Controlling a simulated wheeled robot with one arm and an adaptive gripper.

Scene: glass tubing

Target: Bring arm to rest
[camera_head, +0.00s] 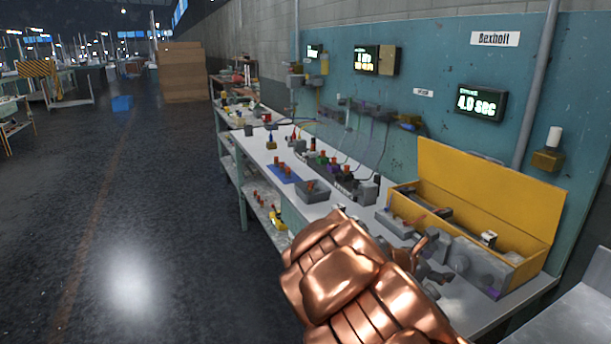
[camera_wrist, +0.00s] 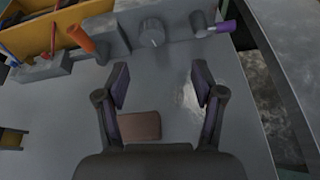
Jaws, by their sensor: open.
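My copper-coloured arm (camera_head: 345,275) reaches from the bottom of the head view over the near end of the workbench. My gripper (camera_wrist: 160,88) shows in the wrist view with its two dark fingers spread apart. Nothing is between the fingers. The grey bench top (camera_wrist: 65,125) lies beneath it, with a flat brown rectangular piece (camera_wrist: 139,126) just below the gap between the fingers. In the head view the gripper is mostly hidden behind the arm.
A yellow open box (camera_head: 490,195) holding grey parts stands at the bench's right end. Grey fixtures (camera_wrist: 152,33) stand ahead of the fingers, with an orange handle (camera_wrist: 81,38) and a purple-tipped piece (camera_wrist: 226,26). A grey bin (camera_head: 312,191) sits farther along.

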